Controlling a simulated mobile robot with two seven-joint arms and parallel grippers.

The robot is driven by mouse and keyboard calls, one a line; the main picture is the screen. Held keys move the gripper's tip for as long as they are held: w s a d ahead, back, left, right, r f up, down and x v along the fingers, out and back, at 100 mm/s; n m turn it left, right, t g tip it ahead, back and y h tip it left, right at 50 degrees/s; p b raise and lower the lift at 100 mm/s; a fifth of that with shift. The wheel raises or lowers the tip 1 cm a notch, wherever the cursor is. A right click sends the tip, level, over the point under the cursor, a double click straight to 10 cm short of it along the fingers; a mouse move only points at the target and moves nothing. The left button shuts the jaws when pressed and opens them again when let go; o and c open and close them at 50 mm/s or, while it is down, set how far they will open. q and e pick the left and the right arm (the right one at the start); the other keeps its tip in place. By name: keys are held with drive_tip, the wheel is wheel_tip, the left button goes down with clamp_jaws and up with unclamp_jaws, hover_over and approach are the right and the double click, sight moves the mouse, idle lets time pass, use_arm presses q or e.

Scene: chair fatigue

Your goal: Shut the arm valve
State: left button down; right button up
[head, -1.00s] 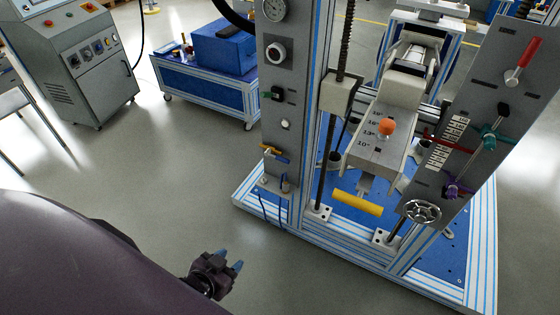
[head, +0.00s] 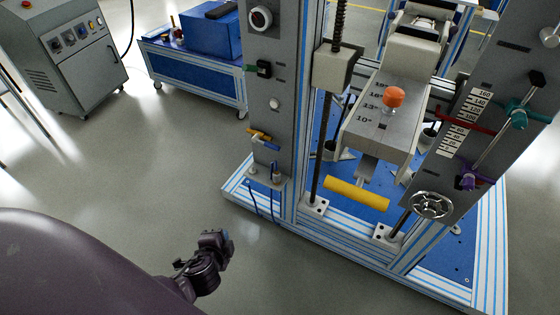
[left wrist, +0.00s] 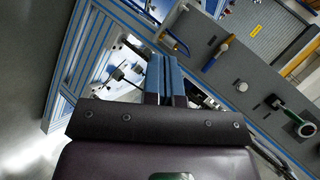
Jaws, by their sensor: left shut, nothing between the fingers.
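I cannot tell for certain which fitting is the arm valve. A small lever valve with a yellow and a blue handle (head: 262,138) is low on the left grey column of the test rig. In the left wrist view a yellow lever (left wrist: 214,56) shows on the grey panel, right of my fingers and apart from them. My left gripper (head: 227,237) is below and left of that column, over the floor, touching nothing. Its blue fingers (left wrist: 165,78) are together and empty in the left wrist view. My right gripper is in neither view.
The right panel carries a handwheel (head: 431,205), a purple knob (head: 467,181) and a teal lever (head: 518,117). A yellow bar (head: 357,194) sticks out mid-rig. A blue cart (head: 180,65) and grey cabinet (head: 70,55) stand behind. Open floor lies left of the rig.

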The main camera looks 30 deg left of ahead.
sight(267, 144)
use_arm(q)
drive_tip(key=w+a+f+m+t+y+b, duration=0.2)
drive_tip(key=w+a+f+m+y+b, duration=0.1)
drive_tip(key=w+f+m+b, duration=0.3)
drive_tip(key=w+d+m+t+h+b, duration=0.2)
drive_tip(key=w+m+t+b, duration=0.2)
drive_tip(key=w+m+t, duration=0.2)
drive_tip(key=w+d+f+m+t+h+b, duration=0.1)
drive_tip(key=w+d+m+t+h+b, duration=0.1)
drive_tip(key=w+m+t+b, duration=0.3)
drive_tip(key=w+m+t, duration=0.1)
drive_tip(key=w+m, duration=0.3)
drive_tip(key=shift+w+d+f+h, duration=0.2)
drive_tip(key=shift+w+h, duration=0.1)
drive_tip(key=shift+h, duration=0.1)
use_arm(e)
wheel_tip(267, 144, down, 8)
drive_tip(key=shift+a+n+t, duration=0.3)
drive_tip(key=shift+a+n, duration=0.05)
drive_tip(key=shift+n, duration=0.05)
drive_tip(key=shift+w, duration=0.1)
use_arm(q)
drive_tip(key=w+a+r+b, duration=0.1)
drive_tip(key=w+a+r, duration=0.1)
drive_tip(key=w+r, duration=0.7)
drive_tip(key=shift+r, duration=0.2)
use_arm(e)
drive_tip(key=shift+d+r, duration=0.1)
